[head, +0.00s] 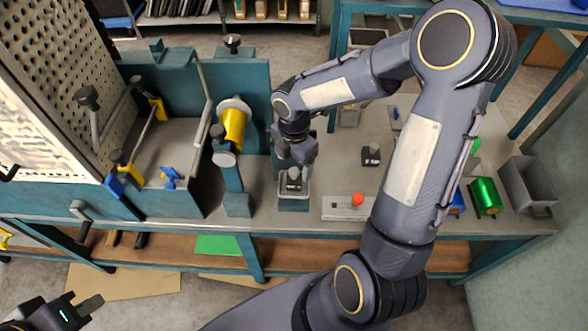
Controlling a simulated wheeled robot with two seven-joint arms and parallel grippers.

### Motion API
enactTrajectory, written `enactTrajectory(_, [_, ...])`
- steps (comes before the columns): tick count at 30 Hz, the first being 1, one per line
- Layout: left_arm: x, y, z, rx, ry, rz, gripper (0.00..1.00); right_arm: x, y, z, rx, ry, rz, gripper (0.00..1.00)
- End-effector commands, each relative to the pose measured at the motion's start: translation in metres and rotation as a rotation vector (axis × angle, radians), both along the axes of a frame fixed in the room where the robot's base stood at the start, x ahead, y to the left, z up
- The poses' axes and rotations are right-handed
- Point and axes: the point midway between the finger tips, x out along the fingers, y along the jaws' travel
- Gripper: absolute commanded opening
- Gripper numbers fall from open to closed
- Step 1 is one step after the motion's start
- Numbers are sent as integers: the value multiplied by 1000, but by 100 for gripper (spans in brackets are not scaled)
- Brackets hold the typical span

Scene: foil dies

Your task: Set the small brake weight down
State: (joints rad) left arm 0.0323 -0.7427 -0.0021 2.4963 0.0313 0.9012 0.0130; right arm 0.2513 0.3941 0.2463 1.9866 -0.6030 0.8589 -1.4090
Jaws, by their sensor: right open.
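A small dark brake weight (293,180) with a pale label sits upright in a light-rimmed seat on a teal block (293,203) near the bench's front edge. My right gripper (298,162) is open, pointing down just above this weight. Whether its fingertips still touch the weight is too small to tell. A second dark weight (371,154) stands on the bench further right. My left gripper (78,304) is at the bottom left corner, apart from the bench, with its fingers apart and nothing visible between them.
A teal machine with a yellow roll (233,124) stands left of the weight. A pale block with a red knob (357,200) lies right of it. A green roll (485,196) and a grey bin (527,185) stand at the right end. My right arm hides part of the bench.

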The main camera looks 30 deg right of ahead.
Motion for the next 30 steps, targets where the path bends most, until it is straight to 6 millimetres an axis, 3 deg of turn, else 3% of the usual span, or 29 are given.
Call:
enactTrajectory(1, [0, 0, 2, 0, 0, 0, 0, 1, 0, 14, -1, -6, 0, 75])
enactTrajectory(6, [0, 0, 3, 0, 0, 0, 0, 1, 0, 45, -1, -5, 2, 75])
enactTrajectory(12, [0, 0, 3, 0, 0, 0, 0, -1, 0, 65, 0, -4, -7, 75])
enactTrajectory(15, [0, 0, 4, 0, 0, 0, 0, -10, -1, 77, 7, -22, -97, 75])
enactTrajectory(17, [0, 0, 4, 0, 0, 0, 0, -23, -1, 89, 22, -46, -221, 75])
enactTrajectory(23, [0, 0, 3, 0, 0, 0, 0, -91, 6, 129, 196, -142, -913, 75])
enactTrajectory(27, [0, 0, 3, 0, 0, 0, 0, -133, 20, 139, 407, -136, -1390, 75])
enactTrajectory(30, [0, 0, 3, 0, 0, 0, 0, -153, 30, 140, 548, -90, -1640, 75])
